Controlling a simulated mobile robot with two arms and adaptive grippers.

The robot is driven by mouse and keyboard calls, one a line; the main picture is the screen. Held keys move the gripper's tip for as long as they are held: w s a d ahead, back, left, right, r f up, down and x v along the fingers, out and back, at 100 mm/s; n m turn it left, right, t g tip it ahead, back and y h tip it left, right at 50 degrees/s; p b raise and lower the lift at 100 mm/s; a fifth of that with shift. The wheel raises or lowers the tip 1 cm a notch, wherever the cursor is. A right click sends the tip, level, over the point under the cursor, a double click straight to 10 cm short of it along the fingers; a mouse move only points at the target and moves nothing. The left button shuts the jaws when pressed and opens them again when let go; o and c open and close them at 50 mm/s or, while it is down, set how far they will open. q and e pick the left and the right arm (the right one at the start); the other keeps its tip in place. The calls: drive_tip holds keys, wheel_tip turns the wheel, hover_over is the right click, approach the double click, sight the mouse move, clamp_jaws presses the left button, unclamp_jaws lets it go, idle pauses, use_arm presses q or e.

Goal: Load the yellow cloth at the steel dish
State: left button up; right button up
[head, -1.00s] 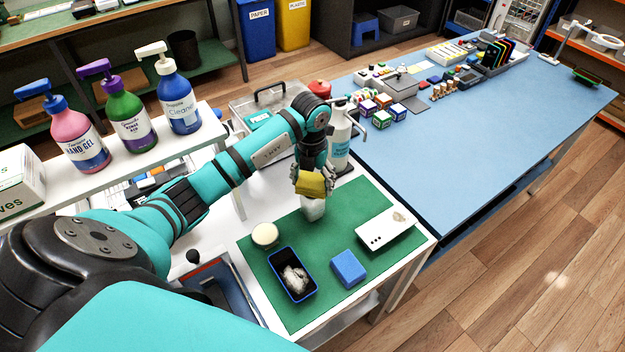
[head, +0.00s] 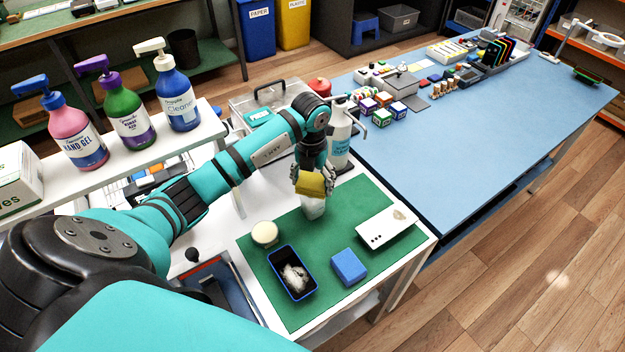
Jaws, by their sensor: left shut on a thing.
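My left gripper (head: 313,178) points down over the back part of the green mat (head: 330,243) and is shut on the yellow cloth (head: 310,184). The cloth hangs in front of the upper part of a whitish container (head: 313,208) on the mat. I cannot tell whether the cloth touches that container. The container is partly hidden, and I cannot tell whether it is the steel dish. My right gripper is not in view.
On the mat are a round cream-topped jar (head: 265,233), a blue tray (head: 292,273) with crumpled white stuff, a blue block (head: 348,268) and a white phone (head: 386,229). A pump bottle (head: 340,135) stands close behind my gripper. The blue table (head: 480,150) is largely clear at its front.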

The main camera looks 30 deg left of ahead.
sight(313, 180)
use_arm(q)
drive_tip(key=shift+f, duration=0.35)
idle(1.1)
drive_tip(key=shift+r+p, duration=2.35)
drive_tip(key=shift+r, duration=1.15)
